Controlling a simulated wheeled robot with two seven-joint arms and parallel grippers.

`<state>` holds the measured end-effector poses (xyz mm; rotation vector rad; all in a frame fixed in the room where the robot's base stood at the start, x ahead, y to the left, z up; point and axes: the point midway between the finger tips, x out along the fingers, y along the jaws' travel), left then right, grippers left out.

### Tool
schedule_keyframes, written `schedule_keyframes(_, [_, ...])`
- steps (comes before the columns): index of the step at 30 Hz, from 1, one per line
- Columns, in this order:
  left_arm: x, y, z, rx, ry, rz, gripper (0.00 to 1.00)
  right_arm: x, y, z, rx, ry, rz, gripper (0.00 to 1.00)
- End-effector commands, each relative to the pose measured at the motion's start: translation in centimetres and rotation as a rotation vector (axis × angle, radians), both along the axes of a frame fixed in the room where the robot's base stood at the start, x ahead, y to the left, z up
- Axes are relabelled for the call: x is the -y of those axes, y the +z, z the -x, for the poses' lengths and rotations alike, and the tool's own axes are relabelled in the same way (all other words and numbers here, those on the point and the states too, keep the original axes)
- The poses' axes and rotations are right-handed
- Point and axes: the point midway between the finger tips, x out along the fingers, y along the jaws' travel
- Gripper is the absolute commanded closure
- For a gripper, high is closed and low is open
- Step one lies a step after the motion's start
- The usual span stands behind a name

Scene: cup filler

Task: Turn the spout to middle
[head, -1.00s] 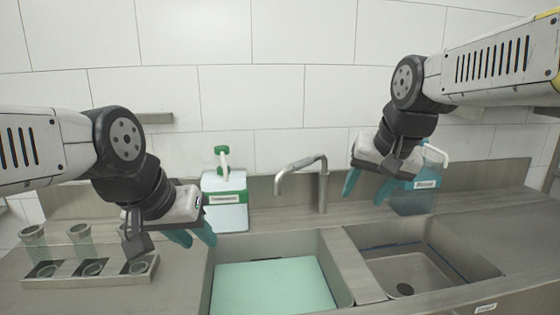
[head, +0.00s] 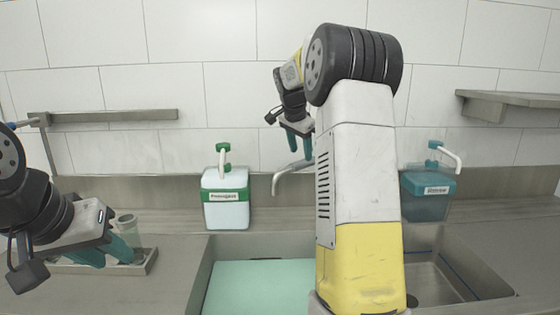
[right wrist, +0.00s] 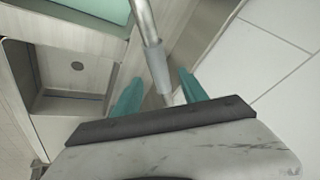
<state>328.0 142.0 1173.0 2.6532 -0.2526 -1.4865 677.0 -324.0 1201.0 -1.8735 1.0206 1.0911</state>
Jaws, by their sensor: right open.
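The metal spout (head: 290,172) bends over the back of the left basin and its tip points left and forward; its base is hidden behind my right arm. In the right wrist view the spout (right wrist: 157,68) runs up toward the green-filled basin. My right gripper (head: 299,152) is open above the spout. In the right wrist view its teal fingers (right wrist: 160,92) stand on either side of the pipe, with gaps; it is not clamped. My left gripper (head: 107,254) is low at the left, fingers apart, in front of the cup holder (head: 146,265).
The left basin holds a pale green surface (head: 250,285); the right basin (head: 440,280) is partly hidden by my arm. A white dispenser with green top (head: 226,200) stands left of the spout, a teal dispenser (head: 428,195) right. A cup (head: 127,226) shows behind my left gripper.

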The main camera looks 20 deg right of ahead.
Motion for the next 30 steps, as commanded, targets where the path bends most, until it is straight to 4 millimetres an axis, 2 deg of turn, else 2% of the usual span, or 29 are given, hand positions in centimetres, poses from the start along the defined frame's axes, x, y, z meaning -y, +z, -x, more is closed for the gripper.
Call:
schedule_keyframes(3, [0.0, 0.0, 0.0, 0.000, 0.000, 0.000, 0.67, 0.6, -1.9, -0.7, -0.002, -0.001, 0.000, 0.50])
schedule_keyframes(9, [0.0, 0.0, 0.0, 0.000, 0.000, 0.000, 0.67, 1.2, -4.0, -1.4, 0.000, 0.000, -0.001, 0.50])
schedule_keyframes(19, [0.0, 0.0, 0.0, 0.000, 0.000, 0.000, 0.67, 1.3, -4.4, -1.6, 0.001, 0.002, 0.000, 0.50])
schedule_keyframes(20, [0.0, 0.0, 0.0, 0.000, 0.000, 0.000, 0.67, 1.3, -4.4, -1.6, 0.001, 0.002, 0.000, 0.52])
schedule_keyframes(27, [0.0, 0.0, 0.0, 0.000, 0.000, 0.000, 0.67, 1.3, -4.4, -1.6, 0.001, 0.002, 0.000, 0.99])
schedule_keyframes(30, [0.0, 0.0, 0.0, 0.000, 0.000, 0.000, 0.67, 1.3, -4.4, -1.6, 0.001, 0.002, 0.000, 1.00])
